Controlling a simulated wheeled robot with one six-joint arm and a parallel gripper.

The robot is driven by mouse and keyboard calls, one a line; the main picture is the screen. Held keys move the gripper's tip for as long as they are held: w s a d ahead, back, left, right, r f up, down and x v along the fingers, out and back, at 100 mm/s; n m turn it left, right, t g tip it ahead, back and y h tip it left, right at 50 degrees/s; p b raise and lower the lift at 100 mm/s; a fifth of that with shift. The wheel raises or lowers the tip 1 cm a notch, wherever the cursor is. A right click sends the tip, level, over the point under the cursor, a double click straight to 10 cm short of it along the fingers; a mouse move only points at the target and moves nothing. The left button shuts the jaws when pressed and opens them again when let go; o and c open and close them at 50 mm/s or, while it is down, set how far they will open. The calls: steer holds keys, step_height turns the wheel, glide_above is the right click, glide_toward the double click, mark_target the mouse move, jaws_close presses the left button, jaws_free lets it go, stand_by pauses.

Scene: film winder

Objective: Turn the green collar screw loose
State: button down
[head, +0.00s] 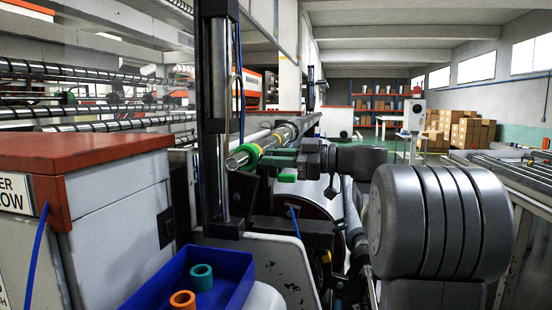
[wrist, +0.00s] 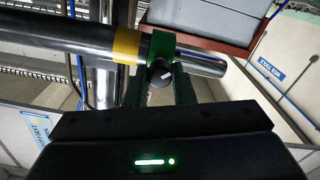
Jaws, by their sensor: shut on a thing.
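A bright metal shaft (wrist: 205,63) carries a green collar (wrist: 163,47) near its end, beside a yellow band (wrist: 126,46). The collar screw (wrist: 160,74), a dark round knob with a pale mark, sits on the collar's side facing my wrist. My gripper (wrist: 160,84) has one finger on each side of this knob and is shut on it. In the head view the collar (head: 243,156) shows near the shaft's near end, with my gripper (head: 270,165) reaching to it from the right. There the screw is hidden behind the fingers.
A blue tray (head: 232,275) at the bottom holds a teal ring (head: 202,277) and an orange ring (head: 182,300). A dark vertical post (head: 216,100) stands just left of the collar. A grey cabinet with a red top (head: 85,152) fills the left.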

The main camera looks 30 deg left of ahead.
steer(key=shift+f+n+b, duration=0.15)
steer(key=shift+n+b, duration=5.05)
steer(key=shift+n, duration=5.3)
steer(key=c, duration=1.2)
jaws_free()
steer(key=v, duration=1.3)
steer(key=shift+d, duration=0.4)
